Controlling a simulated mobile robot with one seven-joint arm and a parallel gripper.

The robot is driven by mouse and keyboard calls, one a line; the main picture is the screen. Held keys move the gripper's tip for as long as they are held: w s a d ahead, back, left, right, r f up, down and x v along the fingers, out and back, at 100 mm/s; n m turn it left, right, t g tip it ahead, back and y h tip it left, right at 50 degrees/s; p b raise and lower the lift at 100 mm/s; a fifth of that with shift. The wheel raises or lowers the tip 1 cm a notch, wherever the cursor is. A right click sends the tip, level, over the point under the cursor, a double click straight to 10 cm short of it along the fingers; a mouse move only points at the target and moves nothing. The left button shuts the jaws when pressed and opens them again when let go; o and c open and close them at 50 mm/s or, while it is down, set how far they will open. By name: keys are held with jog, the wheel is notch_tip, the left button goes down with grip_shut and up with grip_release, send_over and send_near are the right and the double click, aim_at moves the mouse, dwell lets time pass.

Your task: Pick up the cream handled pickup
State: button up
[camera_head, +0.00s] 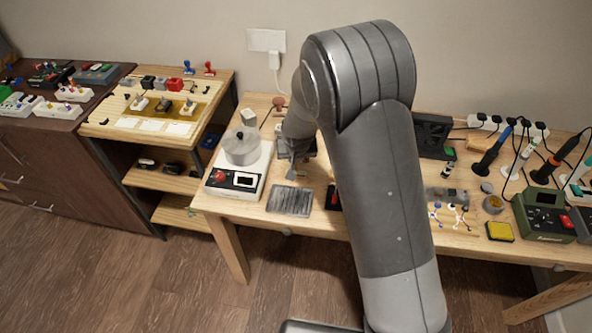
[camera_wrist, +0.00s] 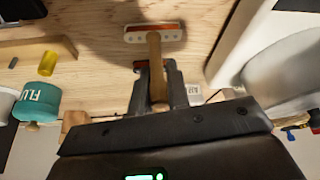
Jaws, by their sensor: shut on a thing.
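The cream handled pickup shows in the wrist view as a cream bar (camera_wrist: 155,33) with an orange-red strip, on a brown wooden handle. My gripper (camera_wrist: 156,82) is shut on that handle, one dark finger on each side, and the cream bar is beyond the fingertips. The wooden table top lies behind it; I cannot tell how far the pickup is from it. In the head view my gripper (camera_head: 292,168) is over the left part of the table, and the pickup cannot be made out there.
A white machine with a round clear top (camera_head: 241,148) stands left of my gripper, and a grey ribbed mat (camera_head: 290,200) lies in front. A teal flux jar (camera_wrist: 38,100) and yellow cylinder (camera_wrist: 48,63) are nearby. Soldering gear (camera_head: 546,216) crowds the right.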

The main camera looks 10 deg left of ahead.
grip_shut()
jog(key=shift+r, duration=0.1)
